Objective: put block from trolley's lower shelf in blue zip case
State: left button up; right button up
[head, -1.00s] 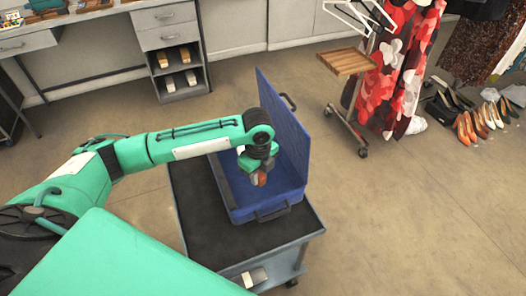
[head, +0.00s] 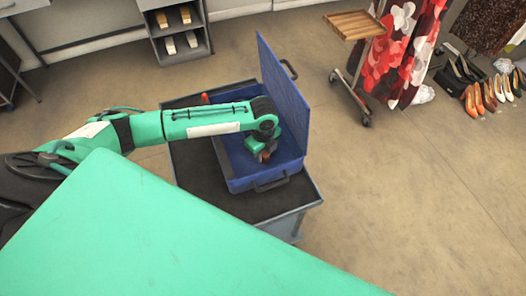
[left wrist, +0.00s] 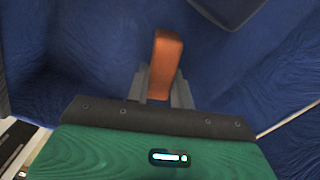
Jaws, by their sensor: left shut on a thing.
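The blue zip case (head: 238,184) lies open on top of the trolley (head: 190,180), its lid (head: 284,95) standing up on the right side. My left gripper (head: 264,156) is inside the case's outline, low over its floor. It is shut on an orange-brown block (left wrist: 165,62), which sticks out beyond the fingers in the left wrist view, with blue lining all around. I cannot tell whether the block touches the case floor. The trolley's lower shelf is mostly hidden under its top. My right gripper is not in view.
A small red-orange thing (head: 205,98) shows at the trolley's back edge, behind my arm. A stand with a wooden tray (head: 355,25) is at the back right, near a rack of clothes and several shoes (head: 485,95). The floor right of the trolley is clear.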

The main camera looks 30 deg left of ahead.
pick_arm(q)
jog(key=o, duration=1)
jog(key=shift+f, duration=0.1)
notch_tip(320, 180, up, 12)
jog(key=shift+r+b, duration=0.15)
jog(key=shift+b, duration=0.15)
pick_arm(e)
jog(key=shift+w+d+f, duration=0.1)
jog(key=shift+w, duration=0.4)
